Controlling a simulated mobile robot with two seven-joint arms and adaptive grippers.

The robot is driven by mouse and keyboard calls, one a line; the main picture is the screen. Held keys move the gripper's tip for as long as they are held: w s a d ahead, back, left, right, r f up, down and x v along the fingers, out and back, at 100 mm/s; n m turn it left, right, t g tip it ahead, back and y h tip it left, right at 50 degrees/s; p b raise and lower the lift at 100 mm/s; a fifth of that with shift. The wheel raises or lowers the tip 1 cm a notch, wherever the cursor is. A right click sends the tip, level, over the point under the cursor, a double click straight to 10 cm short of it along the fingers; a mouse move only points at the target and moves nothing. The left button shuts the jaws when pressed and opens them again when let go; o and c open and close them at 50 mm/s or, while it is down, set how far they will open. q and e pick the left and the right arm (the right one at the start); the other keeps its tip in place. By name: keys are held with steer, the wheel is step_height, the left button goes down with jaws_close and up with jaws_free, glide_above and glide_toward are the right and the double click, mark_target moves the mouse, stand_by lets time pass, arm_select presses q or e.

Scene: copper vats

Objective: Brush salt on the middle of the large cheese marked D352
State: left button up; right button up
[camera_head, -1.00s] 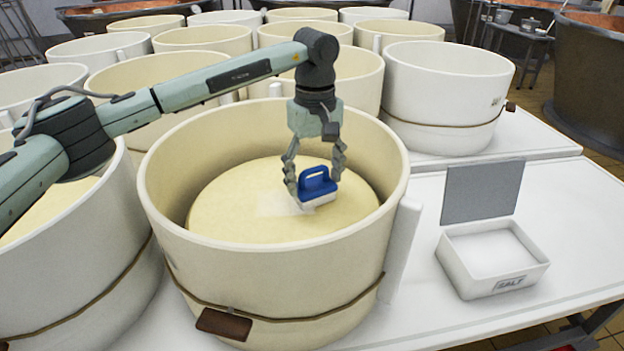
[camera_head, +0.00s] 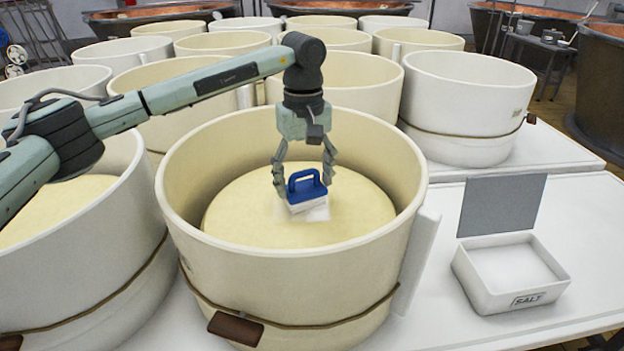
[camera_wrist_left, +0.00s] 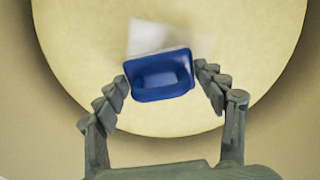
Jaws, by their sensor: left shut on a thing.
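The large cheese (camera_head: 240,215) is a pale yellow round lying inside a tall cream mould (camera_head: 290,275); no D352 mark is legible. My left gripper (camera_head: 305,182) is shut on the blue handle of a brush (camera_head: 306,187) with a white base. It holds the brush low at the middle of the cheese; I cannot tell whether the base touches. My right gripper is out of view.
A white box labelled SALT (camera_head: 512,300) stands on the white table (camera_head: 590,215) at the right, with its grey lid (camera_head: 502,205) upright behind. Other moulds (camera_head: 465,100) crowd the left and back. The mould wall surrounds my gripper.

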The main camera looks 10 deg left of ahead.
arm_select(q)
steer(key=shift+s+a+f+b, duration=0.1)
steer(key=shift+s+a+b, duration=0.1)
steer(key=shift+a, duration=0.85)
steer(key=shift+s+a+f+b, duration=0.1)
steer(key=shift+s+a, duration=0.15)
steer(key=shift+a, duration=0.85)
steer(key=shift+s+a+b, duration=0.1)
steer(key=shift+s+a, duration=0.1)
steer(key=shift+a, duration=0.85)
steer(key=shift+w+a+r, duration=0.1)
steer(key=shift+w+a, duration=0.1)
steer(key=shift+w, duration=0.85)
steer(key=shift+w+d+r+p, duration=0.1)
steer(key=shift+w+d+p, duration=0.15)
steer(key=shift+d, duration=0.65)
steer(key=shift+w+d+r+p, duration=0.1)
steer(key=shift+w+d, duration=0.1)
steer(key=shift+d, duration=0.7)
steer(key=shift+w+d+f, duration=0.1)
steer(key=shift+w+d, duration=0.15)
steer(key=shift+d, duration=1)
steer(key=shift+w+d+f, duration=0.1)
steer(key=shift+w+d, duration=0.1)
steer(key=shift+d, duration=1.05)
steer(key=shift+w+d+f, duration=0.1)
steer(key=shift+w+d, duration=0.15)
steer(key=shift+d, duration=1)
step_height(320, 180, up, 6)
steer(key=p, duration=0.4)
